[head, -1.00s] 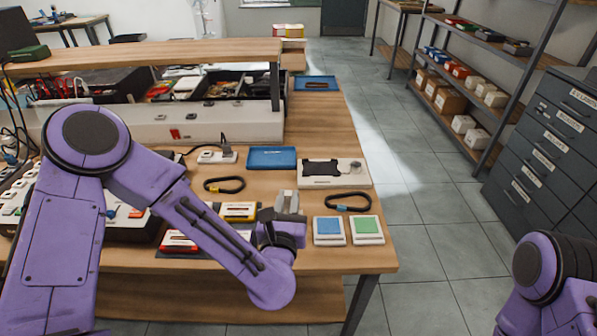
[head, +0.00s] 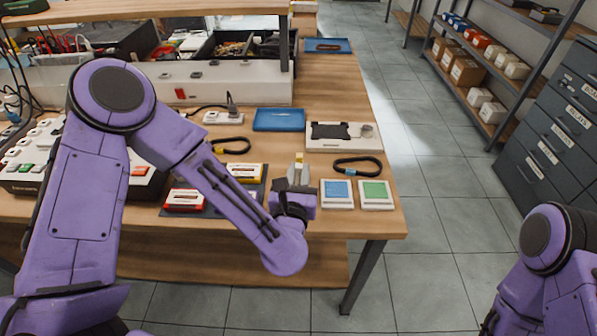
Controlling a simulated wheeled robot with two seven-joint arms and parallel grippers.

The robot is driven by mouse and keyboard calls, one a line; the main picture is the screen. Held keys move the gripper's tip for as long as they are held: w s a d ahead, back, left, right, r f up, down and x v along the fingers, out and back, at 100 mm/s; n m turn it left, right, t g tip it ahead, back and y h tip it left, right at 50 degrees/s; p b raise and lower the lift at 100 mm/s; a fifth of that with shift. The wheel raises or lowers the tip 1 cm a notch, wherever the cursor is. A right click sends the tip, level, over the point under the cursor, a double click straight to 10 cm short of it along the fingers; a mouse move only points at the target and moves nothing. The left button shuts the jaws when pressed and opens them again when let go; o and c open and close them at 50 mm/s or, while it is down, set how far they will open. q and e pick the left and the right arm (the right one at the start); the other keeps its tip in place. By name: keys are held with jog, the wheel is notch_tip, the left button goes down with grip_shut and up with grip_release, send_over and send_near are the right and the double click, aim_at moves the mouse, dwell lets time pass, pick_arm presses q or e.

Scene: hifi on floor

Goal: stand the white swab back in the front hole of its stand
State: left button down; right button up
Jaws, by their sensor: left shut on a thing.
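My left gripper (head: 296,178) is over the front right part of the workbench (head: 330,225), its fingers pointing away from me. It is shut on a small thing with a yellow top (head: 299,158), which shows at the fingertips. The fingers hide most of this thing, and I cannot tell whether it is the white swab. I cannot make out the swab or its stand with its front hole anywhere else. My right arm (head: 548,240) shows at the lower right, but its gripper is out of the picture.
A blue-topped pad (head: 337,194) and a green-topped pad (head: 376,194) lie right of the gripper. Behind are a black loop (head: 357,167), a white board (head: 343,136) and a blue tray (head: 279,120). Red (head: 186,200) and yellow (head: 245,173) boxes lie left.

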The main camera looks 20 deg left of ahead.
pick_arm(q)
jog(key=shift+s+b, duration=0.1)
jog(key=shift+b, duration=0.2)
dwell(0.9)
jog(key=shift+f+b, duration=1.1)
jog(key=shift+b, duration=0.15)
dwell(1.4)
jog(key=c, duration=0.9)
grip_release()
